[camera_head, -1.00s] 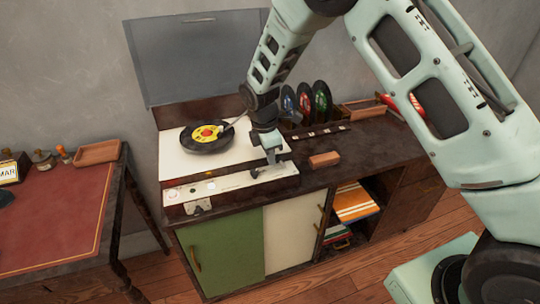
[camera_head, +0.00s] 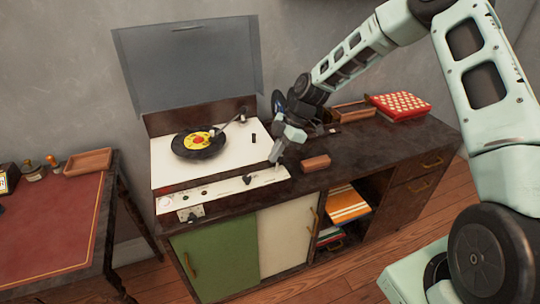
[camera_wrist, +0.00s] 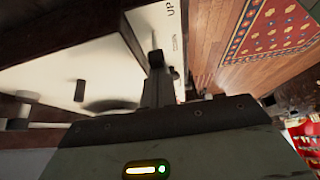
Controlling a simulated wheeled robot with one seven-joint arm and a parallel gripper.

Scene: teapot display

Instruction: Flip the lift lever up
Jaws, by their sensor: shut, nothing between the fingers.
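The record player has a cream deck (camera_head: 165,165) and a cream front strip (camera_head: 215,194). A small black lever (camera_head: 247,180) sits on the strip, right of its middle; I take it as the lift lever, though its tilt is too small to tell. My gripper (camera_head: 274,160) is shut and empty, pointing down near the right end of the strip, right of the lever and apart from it. In the wrist view the dark fingers (camera_wrist: 157,82) show against a cream panel lettered "UP" (camera_wrist: 172,21). The lever cannot be made out clearly there.
The tonearm (camera_head: 229,127) reaches over a black record (camera_head: 186,148), and a short black post (camera_head: 253,138) stands on the deck. A raised grey lid (camera_head: 185,65) is behind. A reddish-brown block (camera_head: 315,163) lies right of my gripper. A red patterned box (camera_head: 398,106) is farther right.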

